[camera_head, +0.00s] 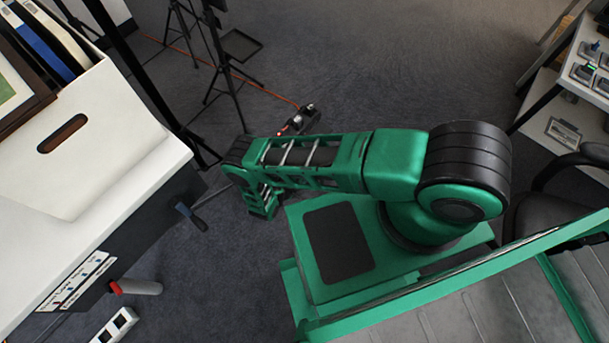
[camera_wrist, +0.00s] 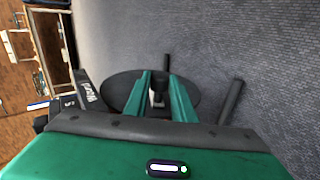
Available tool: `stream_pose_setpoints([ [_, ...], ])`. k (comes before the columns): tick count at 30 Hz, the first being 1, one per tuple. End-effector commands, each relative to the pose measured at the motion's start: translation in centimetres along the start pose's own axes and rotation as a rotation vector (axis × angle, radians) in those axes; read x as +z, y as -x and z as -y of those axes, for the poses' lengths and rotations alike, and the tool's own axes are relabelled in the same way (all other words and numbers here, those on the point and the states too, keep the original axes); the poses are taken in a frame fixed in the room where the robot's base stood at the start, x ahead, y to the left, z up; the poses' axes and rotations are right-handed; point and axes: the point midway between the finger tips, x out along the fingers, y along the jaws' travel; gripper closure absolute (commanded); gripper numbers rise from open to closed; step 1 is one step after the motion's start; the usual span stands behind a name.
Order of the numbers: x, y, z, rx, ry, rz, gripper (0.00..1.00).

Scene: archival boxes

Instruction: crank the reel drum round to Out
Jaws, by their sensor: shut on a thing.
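In the wrist view the reel drum shows as a dark round disc (camera_wrist: 117,88), partly hidden behind my gripper's fingers. My gripper (camera_wrist: 160,82) has its two green fingers close together over the disc, shut on a small part that I take to be the crank handle (camera_wrist: 158,97). The fingers hide most of the grip. A pale label with dark lettering (camera_wrist: 91,93) stands at the disc's left; I cannot read it surely. In the head view my arm reaches left toward the dark side of a white-topped unit, and the drum cannot be made out.
In the head view a white file box (camera_head: 75,130) stands on the unit. A blue-tipped handle (camera_head: 191,216) and a red-and-grey handle (camera_head: 135,287) stick out from its side. Dark stands (camera_head: 238,85) and an orange cable (camera_head: 262,88) are on the floor behind. Carpet is open beyond my arm.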

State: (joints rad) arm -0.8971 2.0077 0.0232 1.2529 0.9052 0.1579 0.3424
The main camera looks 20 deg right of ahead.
Motion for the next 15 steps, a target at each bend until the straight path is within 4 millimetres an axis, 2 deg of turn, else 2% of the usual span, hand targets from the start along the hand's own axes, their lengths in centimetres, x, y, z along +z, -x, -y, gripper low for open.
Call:
stream_pose_setpoints([
  [15, 0.25, -0.89, -0.45, 0.037, -0.010, 0.006, 1.00],
])
